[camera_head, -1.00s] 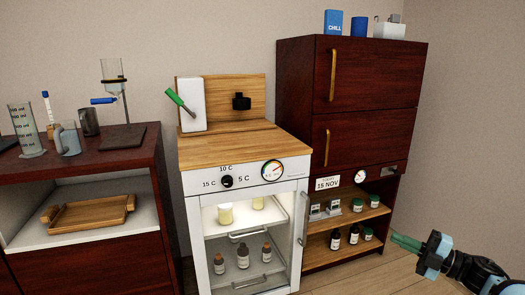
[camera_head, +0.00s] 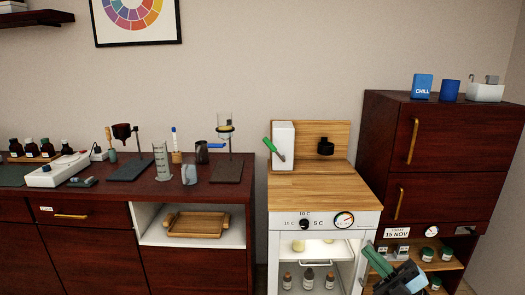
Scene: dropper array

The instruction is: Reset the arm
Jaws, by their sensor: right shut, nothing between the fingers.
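My right gripper (camera_head: 374,258) is at the lower right of the head view, with green fingers pointing up and to the left. It is shut with nothing between its fingers. It shows in front of the right edge of the small white fridge (camera_head: 285,218) and the lower shelves of the dark red cabinet (camera_head: 460,145). I cannot tell how far it is from them. My left gripper is out of view.
The fridge has a wooden top (camera_head: 320,188), a dial and lit shelves with bottles. A dark red counter (camera_head: 215,195) on the left carries glassware, a white device (camera_head: 57,170) and bottles (camera_head: 40,148). A wooden tray (camera_head: 197,224) sits in its open compartment.

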